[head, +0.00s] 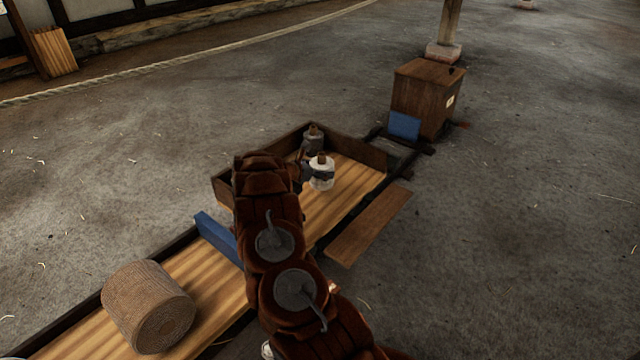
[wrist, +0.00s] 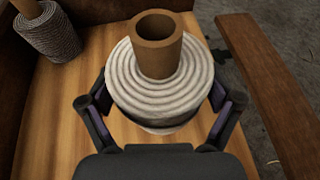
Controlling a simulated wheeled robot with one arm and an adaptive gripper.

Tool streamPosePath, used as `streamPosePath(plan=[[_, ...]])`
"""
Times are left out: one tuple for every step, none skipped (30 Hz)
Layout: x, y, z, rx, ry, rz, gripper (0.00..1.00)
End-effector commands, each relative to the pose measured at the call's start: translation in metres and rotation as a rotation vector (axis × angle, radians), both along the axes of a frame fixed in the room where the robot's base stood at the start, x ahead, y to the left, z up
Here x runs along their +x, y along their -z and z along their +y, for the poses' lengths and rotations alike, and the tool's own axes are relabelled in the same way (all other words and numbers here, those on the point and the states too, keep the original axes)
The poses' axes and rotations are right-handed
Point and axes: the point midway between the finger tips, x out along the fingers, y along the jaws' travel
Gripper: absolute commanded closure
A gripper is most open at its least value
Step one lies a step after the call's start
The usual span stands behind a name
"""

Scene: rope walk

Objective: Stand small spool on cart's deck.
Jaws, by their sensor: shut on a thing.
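The small spool (head: 321,178), white cord on a brown tube core, stands upright in my gripper (head: 312,174) over the far part of the cart's deck (head: 345,188). In the wrist view the spool (wrist: 160,82) fills the middle, its hollow core pointing up, with a finger of my gripper (wrist: 160,108) on each side. My gripper is shut on it. The deck (wrist: 75,115) shows below and to the left. The spool's base is mostly hidden, so I cannot tell whether it touches the deck.
A grey cord spool (head: 312,142) stands in the deck's far corner, beside the low wooden walls (head: 355,150). A big rope coil (head: 149,305) lies on the near deck. A wooden box (head: 424,98) stands beyond the cart.

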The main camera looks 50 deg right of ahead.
Motion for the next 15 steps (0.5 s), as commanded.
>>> streamPosePath(plan=[[-0.001, 0.007, -0.001, -0.001, 0.001, 0.0, 0.58], [-0.001, 0.008, -0.001, -0.001, 0.002, 0.001, 0.58], [-0.001, 0.01, -0.001, -0.001, 0.002, 0.0, 0.58], [-0.001, 0.012, -0.001, -0.001, 0.001, 0.0, 0.58], [-0.001, 0.014, -0.001, -0.001, 0.001, 0.0, 0.58], [0.0, 0.019, -0.001, -0.001, 0.001, 0.0, 0.58], [0.0, 0.023, -0.001, -0.001, 0.0, -0.001, 0.58], [0.0, 0.027, -0.001, -0.002, 0.0, -0.001, 0.58], [0.0, 0.032, -0.001, -0.002, 0.0, -0.001, 0.58], [0.0, 0.037, -0.001, -0.002, 0.0, -0.001, 0.58], [0.0, 0.04, -0.001, -0.002, 0.0, -0.001, 0.58], [0.0, 0.043, -0.001, -0.002, 0.001, -0.002, 0.58], [0.0, 0.044, -0.001, -0.002, 0.001, -0.002, 0.58], [0.0, 0.044, -0.001, -0.002, 0.001, -0.003, 0.58], [0.0, 0.044, -0.001, -0.002, 0.0, -0.003, 0.58]])
